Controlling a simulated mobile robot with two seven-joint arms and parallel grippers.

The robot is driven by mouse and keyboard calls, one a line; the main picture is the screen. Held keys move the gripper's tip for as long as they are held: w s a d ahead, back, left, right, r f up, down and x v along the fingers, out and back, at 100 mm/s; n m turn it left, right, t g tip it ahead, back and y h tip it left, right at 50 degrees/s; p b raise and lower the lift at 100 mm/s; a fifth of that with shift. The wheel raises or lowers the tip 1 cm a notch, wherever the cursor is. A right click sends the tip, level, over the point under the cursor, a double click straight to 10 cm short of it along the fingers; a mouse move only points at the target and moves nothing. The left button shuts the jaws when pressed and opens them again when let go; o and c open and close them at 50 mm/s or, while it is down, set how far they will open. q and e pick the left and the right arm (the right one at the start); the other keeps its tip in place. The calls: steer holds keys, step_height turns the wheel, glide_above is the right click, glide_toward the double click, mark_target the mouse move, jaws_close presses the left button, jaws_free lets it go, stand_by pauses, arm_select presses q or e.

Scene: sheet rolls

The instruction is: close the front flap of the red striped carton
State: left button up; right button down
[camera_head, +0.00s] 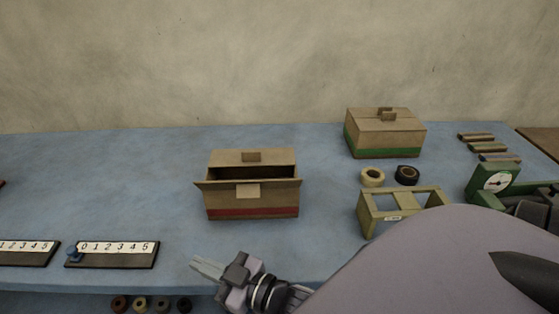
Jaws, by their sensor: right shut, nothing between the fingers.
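The red striped carton (252,201) stands upright on the blue table, left of centre. It is brown with a red band near its base. Its top is open and the dark inside shows. The front flap (217,187) leans outward along the near rim, with a pale tab (248,190) at its middle. My right gripper (194,264) is shut and empty, in front of the carton and nearer the table's front edge, apart from the carton. My left gripper is not in view.
A closed green striped carton (385,137) stands at the back right. Two tape rolls (373,177), an olive frame (373,212) and a green dial scale (494,182) stand right. A numbered board (115,255) lies front left.

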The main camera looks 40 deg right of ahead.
steer(key=s+a+r+n+g+y+b, duration=0.1)
steer(key=s+a+r+n+g+y, duration=0.1)
steer(key=a+r+n+g+y, duration=0.55)
steer(key=s+a+r+n+g+y, duration=0.2)
steer(key=r+n+g+y, duration=0.5)
steer(key=n, duration=0.8)
steer(key=w+d+r+m+g+h+b, duration=0.1)
steer(key=w+d+h, duration=0.1)
steer(key=d+h, duration=1.1)
steer(key=w+d+r+m+g+h+b, duration=0.1)
steer(key=d+h, duration=0.8)
steer(key=d, duration=0.7)
step_height(320, 180, down, 10)
steer(key=b, duration=0.7)
